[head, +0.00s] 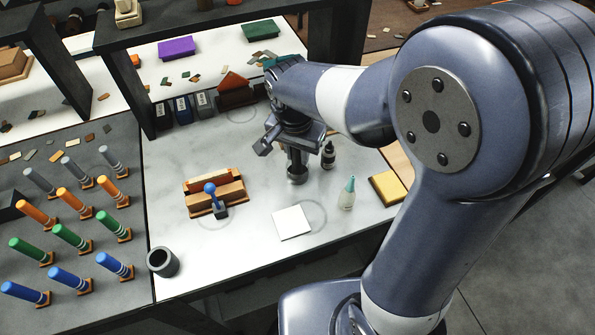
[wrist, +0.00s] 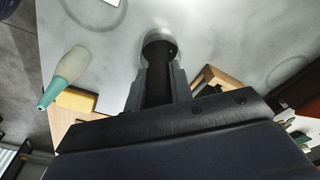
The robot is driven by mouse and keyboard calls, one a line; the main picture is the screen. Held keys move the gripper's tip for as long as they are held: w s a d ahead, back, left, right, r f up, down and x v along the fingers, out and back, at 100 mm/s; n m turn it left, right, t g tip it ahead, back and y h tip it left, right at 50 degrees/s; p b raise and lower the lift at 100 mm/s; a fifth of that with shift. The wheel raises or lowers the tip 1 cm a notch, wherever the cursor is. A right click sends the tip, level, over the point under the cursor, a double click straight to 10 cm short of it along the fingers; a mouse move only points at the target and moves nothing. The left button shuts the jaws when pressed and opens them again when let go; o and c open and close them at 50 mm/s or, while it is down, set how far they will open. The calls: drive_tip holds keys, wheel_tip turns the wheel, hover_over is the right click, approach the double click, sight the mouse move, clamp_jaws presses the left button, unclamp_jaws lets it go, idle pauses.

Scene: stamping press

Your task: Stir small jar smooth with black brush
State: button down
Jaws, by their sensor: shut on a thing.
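My gripper (head: 296,148) is over the work table, pointing down, shut on a dark upright shaft that looks like the black brush (wrist: 158,85). In the wrist view the brush stands between the two fingers, and its lower end meets the small jar (wrist: 160,42). In the head view the small grey metallic jar (head: 297,175) stands right below my gripper. The fingers and brush hide much of the jar's mouth, so its contents and the brush tip cannot be seen.
A dark dropper bottle (head: 328,155) stands close right of the jar. A teal-capped bottle (head: 347,195) and yellow block (head: 388,187) are farther right. A white card (head: 293,222) lies in front. A wooden holder (head: 228,190), dark cup (head: 163,262) and several coloured handles (head: 75,237) are left.

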drive_tip(key=shift+d, duration=0.1)
drive_tip(key=shift+w+d, duration=0.1)
drive_tip(key=shift+d, duration=0.1)
drive_tip(key=shift+w, duration=0.2)
drive_tip(key=shift+w+a, duration=0.2)
drive_tip(key=shift+w, duration=0.1)
drive_tip(key=shift+s+a, duration=0.15)
drive_tip(key=shift+a, duration=0.15)
drive_tip(key=shift+s+r, duration=0.1)
drive_tip(key=shift+s, duration=0.15)
wheel_tip(320, 180, up, 8)
drive_tip(key=p, duration=0.7)
idle(0.6)
